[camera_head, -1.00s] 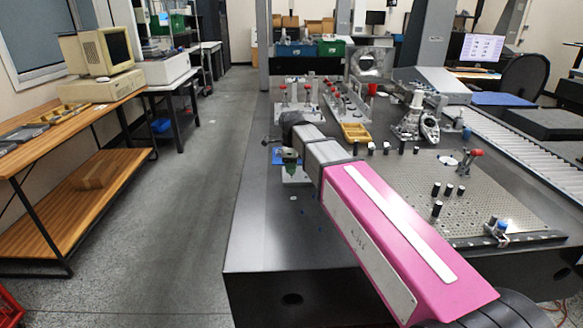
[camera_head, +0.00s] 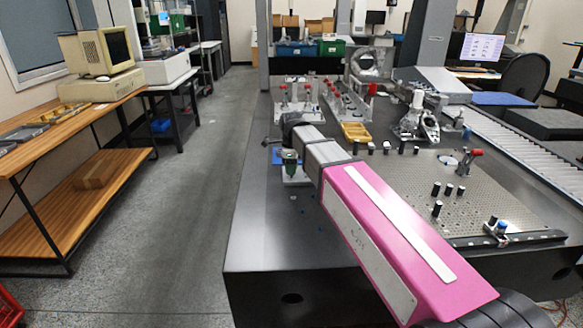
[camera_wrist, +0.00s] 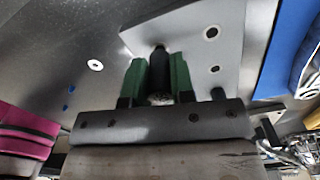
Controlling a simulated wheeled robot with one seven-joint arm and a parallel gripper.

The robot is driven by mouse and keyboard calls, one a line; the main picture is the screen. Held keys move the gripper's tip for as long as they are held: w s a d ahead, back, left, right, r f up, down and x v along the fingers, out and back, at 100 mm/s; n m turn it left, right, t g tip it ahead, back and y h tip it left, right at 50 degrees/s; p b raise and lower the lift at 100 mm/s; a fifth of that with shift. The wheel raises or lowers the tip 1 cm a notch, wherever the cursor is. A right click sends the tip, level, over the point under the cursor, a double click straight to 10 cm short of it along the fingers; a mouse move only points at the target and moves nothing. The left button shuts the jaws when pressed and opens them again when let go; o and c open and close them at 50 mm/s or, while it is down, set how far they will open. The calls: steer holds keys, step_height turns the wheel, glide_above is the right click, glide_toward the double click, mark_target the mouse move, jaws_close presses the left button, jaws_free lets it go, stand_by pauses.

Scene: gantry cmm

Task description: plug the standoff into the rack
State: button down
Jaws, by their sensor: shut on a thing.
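My gripper (camera_wrist: 158,78) has green fingers that are shut on a black cylindrical standoff (camera_wrist: 160,68) in the wrist view. The rack (camera_wrist: 227,28) is a pale grey plate with several dark round holes. The standoff's far end overlaps the plate near its left side; I cannot tell whether it is in a hole or just above it. In the head view my gripper (camera_head: 289,158) points down over the light rack (camera_head: 295,179) near the left edge of the dark table. The standoff is hardly visible there.
A perforated plate (camera_head: 470,215) with several black standoffs stands to the right. A yellow tray (camera_head: 356,133) and red-topped fixtures lie farther back. A blue item (camera_wrist: 290,45) lies right of the rack in the wrist view. The table's left front is mostly clear.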

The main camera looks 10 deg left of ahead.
steer(key=shift+f, duration=0.65)
steer(key=c, duration=0.9)
jaws_free()
step_height(320, 180, up, 11)
steer(key=shift+f, duration=0.1)
